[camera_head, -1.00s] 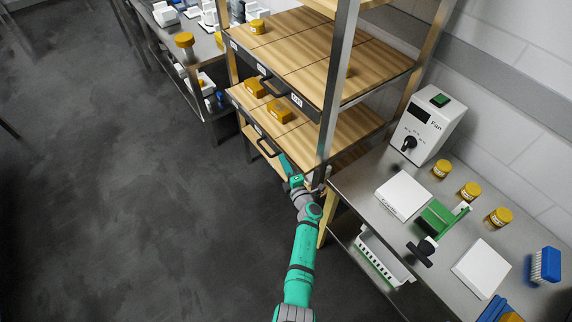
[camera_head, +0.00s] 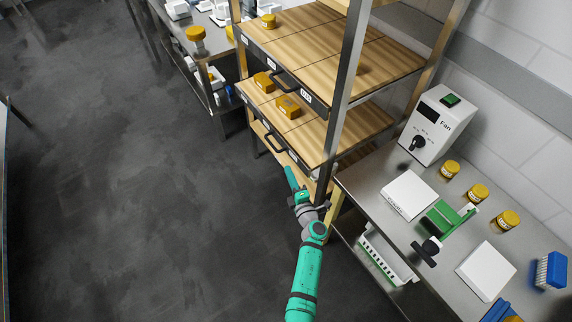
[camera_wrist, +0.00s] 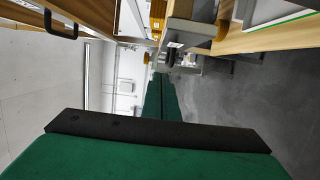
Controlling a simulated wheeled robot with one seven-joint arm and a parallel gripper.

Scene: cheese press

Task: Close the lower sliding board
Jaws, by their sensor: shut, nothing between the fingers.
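The lower sliding board (camera_head: 316,138) is a wooden shelf board with a dark front and a black bar handle (camera_head: 275,143), in the rack below a similar upper board. Its front edge is near the front post; I cannot tell whether it is flush. My green gripper (camera_head: 289,174) is shut and empty, just in front of the lower board's right front corner, apart from the handle. In the wrist view the shut fingers (camera_wrist: 161,95) point away from the camera. A black handle (camera_wrist: 62,26) on a wooden panel shows there at upper left; which one is unclear.
A metal post (camera_head: 337,110) stands near my gripper. A steel table (camera_head: 362,180) with a fan box is at right. Dark floor (camera_head: 130,200) is clear at left.

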